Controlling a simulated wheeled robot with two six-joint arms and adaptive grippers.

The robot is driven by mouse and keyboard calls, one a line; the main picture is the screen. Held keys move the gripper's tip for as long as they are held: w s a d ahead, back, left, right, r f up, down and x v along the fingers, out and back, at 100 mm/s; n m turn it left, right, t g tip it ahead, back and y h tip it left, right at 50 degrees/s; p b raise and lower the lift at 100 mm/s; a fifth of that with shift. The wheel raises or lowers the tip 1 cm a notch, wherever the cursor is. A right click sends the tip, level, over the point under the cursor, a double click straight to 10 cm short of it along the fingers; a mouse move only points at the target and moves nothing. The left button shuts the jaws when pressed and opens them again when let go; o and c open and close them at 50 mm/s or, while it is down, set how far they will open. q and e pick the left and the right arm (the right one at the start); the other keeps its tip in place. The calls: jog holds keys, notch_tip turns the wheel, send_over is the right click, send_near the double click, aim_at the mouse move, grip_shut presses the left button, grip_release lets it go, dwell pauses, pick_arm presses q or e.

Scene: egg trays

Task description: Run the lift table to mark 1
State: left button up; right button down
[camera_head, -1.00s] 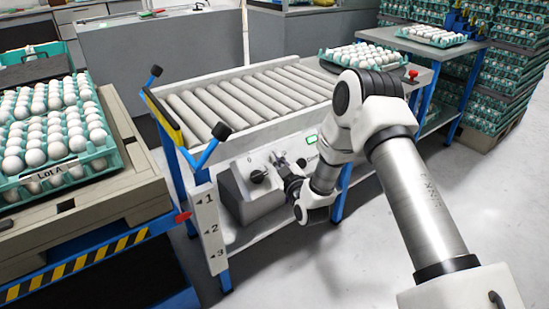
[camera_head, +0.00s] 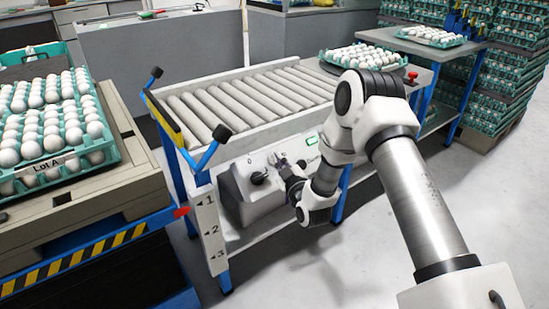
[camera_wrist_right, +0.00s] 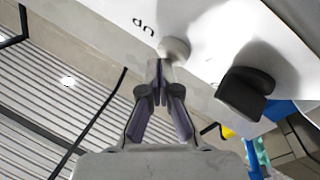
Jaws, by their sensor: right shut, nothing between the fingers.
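The lift table (camera_head: 75,262) stands at the left with teal trays of white eggs (camera_head: 45,115) on its pallet, the front one labelled Lot A. Its red pointer (camera_head: 181,211) is close to mark 1, slightly lower in the picture, on the white scale plate (camera_head: 211,232) with marks 1, 2 and 3. My right gripper (camera_head: 285,168) is shut and empty at the grey control box (camera_head: 243,198). In the right wrist view its fingertips (camera_wrist_right: 158,70) are at the pale round button (camera_wrist_right: 175,48) beside the word Up; contact is hard to tell. My left gripper is not in view.
A black knob (camera_head: 258,177) sits on the box left of my gripper; it also shows in the right wrist view (camera_wrist_right: 245,92). The roller conveyor (camera_head: 245,98) is above, with an egg tray (camera_head: 362,57) at its far end. The floor at front is clear.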

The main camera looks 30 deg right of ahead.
jog(key=shift+s+r+p, duration=0.3)
jog(key=shift+s+r, duration=0.1)
jog(key=shift+s, duration=0.05)
jog(key=shift+s+r+p, duration=0.2)
jog(key=shift+r+p, duration=0.15)
jog(key=shift+p, duration=0.05)
jog(key=s+r+p, duration=0.2)
jog(key=s+p, duration=0.1)
jog(key=shift+s+d+r+p, duration=0.15)
jog(key=shift+s+r+p, duration=0.05)
jog(key=shift+r+p, duration=0.15)
dwell(0.3)
